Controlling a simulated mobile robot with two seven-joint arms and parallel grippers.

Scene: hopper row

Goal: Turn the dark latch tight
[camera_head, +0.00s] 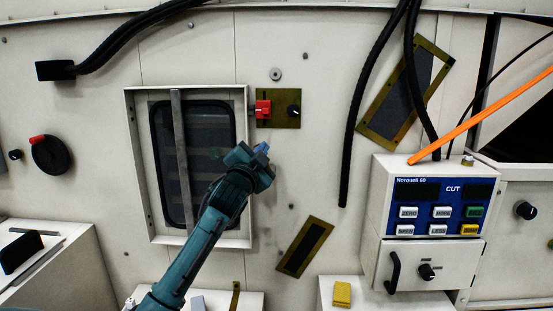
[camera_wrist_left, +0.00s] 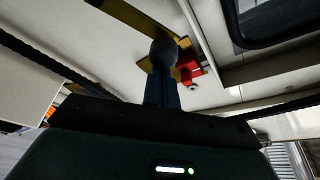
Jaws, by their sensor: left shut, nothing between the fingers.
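A small black knob with a white mark (camera_head: 293,110), the dark part that best fits the latch, sits on a brass plate (camera_head: 279,122) beside the window frame. A red latch (camera_head: 263,109) is on the same plate, to its left. My left gripper (camera_head: 262,148) is shut and empty, below the plate in the head view and apart from the knob in that picture. In the left wrist view the blue fingers (camera_wrist_left: 163,90) point up toward the brass plate (camera_wrist_left: 132,14) and red latch (camera_wrist_left: 189,69). A dark rounded shape is at their tips; I cannot tell if they touch.
The framed window (camera_head: 246,200) stands left of the plate. A black hose (camera_head: 357,110) hangs to the right. A control box (camera_head: 379,190) with several buttons is at the right. A black dial with a red grip (camera_head: 50,155) is at far left.

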